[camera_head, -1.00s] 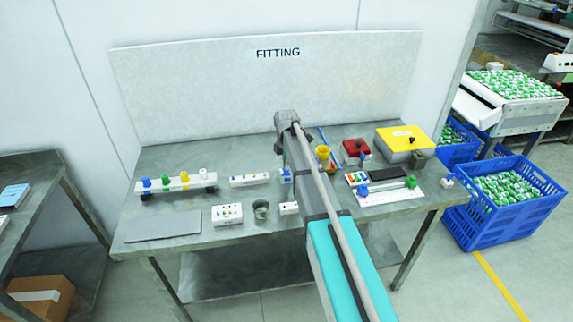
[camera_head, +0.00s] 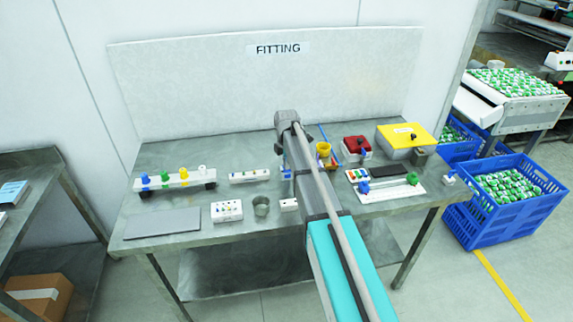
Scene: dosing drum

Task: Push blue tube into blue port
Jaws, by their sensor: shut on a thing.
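A white rail (camera_head: 176,181) on dark feet stands at the left of the bench. It bears a blue fitting (camera_head: 145,178), a green one, a yellow one and a white one, left to right. I cannot make out an opening in the blue one. My arm reaches over the middle of the bench, far to the right of this rail.
A grey mat (camera_head: 162,223), a white block with small coloured parts (camera_head: 228,210) and a grey cup (camera_head: 261,205) lie at the front left. Right of my arm are a yellow cup (camera_head: 323,149), a red-topped box (camera_head: 356,146) and a yellow-topped box (camera_head: 405,136).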

